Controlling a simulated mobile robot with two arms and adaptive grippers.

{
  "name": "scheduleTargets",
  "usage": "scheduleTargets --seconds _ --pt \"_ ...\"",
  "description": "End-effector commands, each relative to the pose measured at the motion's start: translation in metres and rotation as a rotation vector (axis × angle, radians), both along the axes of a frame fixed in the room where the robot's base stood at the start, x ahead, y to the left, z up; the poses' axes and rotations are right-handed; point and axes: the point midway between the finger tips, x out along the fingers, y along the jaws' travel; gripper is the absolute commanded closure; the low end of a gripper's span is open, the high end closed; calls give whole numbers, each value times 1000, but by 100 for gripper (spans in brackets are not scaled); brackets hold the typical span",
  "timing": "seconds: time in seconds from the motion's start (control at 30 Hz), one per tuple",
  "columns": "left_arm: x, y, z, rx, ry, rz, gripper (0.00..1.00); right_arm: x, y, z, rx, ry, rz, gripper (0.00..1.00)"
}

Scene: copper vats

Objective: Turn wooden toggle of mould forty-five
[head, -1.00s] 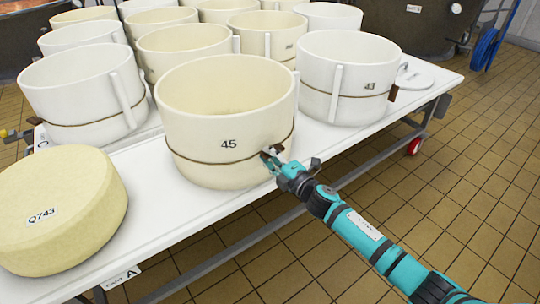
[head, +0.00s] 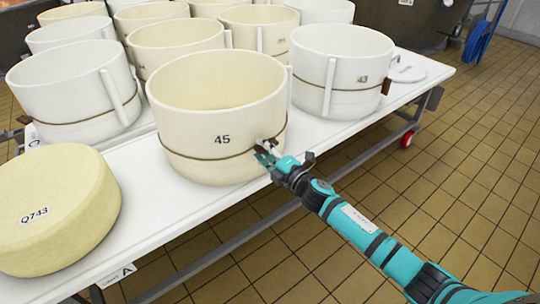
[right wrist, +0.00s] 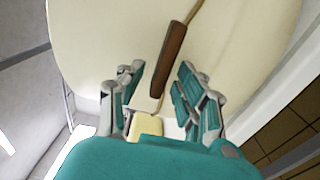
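Mould forty-five (head: 200,115) is a cream, round, open tub at the front edge of the white table, marked "45". A thin brown cord (head: 190,156) runs around its lower wall. Its wooden toggle (right wrist: 171,55) is a dark brown stick, standing slightly tilted against the wall in the right wrist view. My right gripper (head: 265,154) is at the mould's right side, by the cord. In the wrist view its teal fingers (right wrist: 160,78) are apart, one on each side of the toggle's lower part. Contact with the toggle cannot be told. My left gripper is not in view.
Mould 43 (head: 345,62) stands to the right behind, with other moulds at the back and left. A yellow cheese wheel (head: 75,195) labelled Q743 lies at the front left. The white table (head: 135,200) ends just before the mould; tiled floor (head: 450,190) lies open at right.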

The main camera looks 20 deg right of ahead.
Motion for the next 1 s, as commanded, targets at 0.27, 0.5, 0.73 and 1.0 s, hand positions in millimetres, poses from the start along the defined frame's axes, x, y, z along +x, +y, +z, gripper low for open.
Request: scheduleTargets --seconds 0.27,0.5,0.73,1.0 --pt "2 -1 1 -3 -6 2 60 -45 -17 -2 -1 4 0 64" --pt "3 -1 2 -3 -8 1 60 -89 -34 -2 -1 3 1 64" --pt "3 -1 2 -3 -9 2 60 -108 -41 -1 0 1 1 64" --pt "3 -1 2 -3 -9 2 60 -110 -42 0 -1 0 1 64"
